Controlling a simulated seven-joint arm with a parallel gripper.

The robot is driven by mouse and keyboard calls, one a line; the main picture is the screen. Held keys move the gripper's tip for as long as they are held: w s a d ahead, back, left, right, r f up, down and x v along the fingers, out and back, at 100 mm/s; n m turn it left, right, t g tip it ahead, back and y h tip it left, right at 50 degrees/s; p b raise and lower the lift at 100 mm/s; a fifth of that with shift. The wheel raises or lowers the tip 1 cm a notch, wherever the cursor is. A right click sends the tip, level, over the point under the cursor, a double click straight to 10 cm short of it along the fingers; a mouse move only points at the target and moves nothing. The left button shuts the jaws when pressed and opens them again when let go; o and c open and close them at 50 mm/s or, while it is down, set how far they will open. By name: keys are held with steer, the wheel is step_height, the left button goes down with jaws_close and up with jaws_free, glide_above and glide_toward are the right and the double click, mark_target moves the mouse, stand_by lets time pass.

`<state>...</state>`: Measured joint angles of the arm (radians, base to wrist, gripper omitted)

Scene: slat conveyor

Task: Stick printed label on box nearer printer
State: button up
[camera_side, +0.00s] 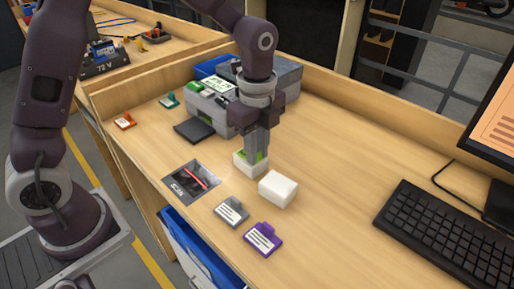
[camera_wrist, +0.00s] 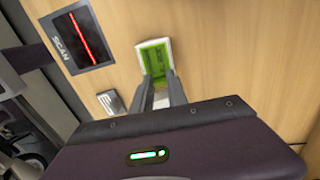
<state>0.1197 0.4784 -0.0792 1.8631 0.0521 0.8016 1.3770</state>
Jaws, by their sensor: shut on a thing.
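A white box (camera_side: 243,168) stands on the bench on the printer side, and it also shows in the wrist view (camera_wrist: 140,46). A green label (camera_wrist: 155,57) covers most of its top. My gripper (camera_wrist: 160,74) is shut on the label's near edge; in the side view my gripper (camera_side: 259,152) points down at the box top. I cannot tell whether the label touches the box. A second white box (camera_side: 278,189) stands just in front, its top bare; in the wrist view my fingers partly hide it. The grey printer (camera_side: 213,100) stands behind, partly hidden by my arm.
A scan pad (camera_side: 192,181) with a red line lies left of the boxes. A grey tag (camera_side: 232,211) and a purple tag (camera_side: 263,238) lie near the front edge. A black keyboard (camera_side: 445,235) lies at right. The bench between boxes and keyboard is clear.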

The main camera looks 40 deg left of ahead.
steer(key=o, duration=1.2)
steer(key=shift+c, duration=0.2)
steer(key=shift+r, duration=3.5)
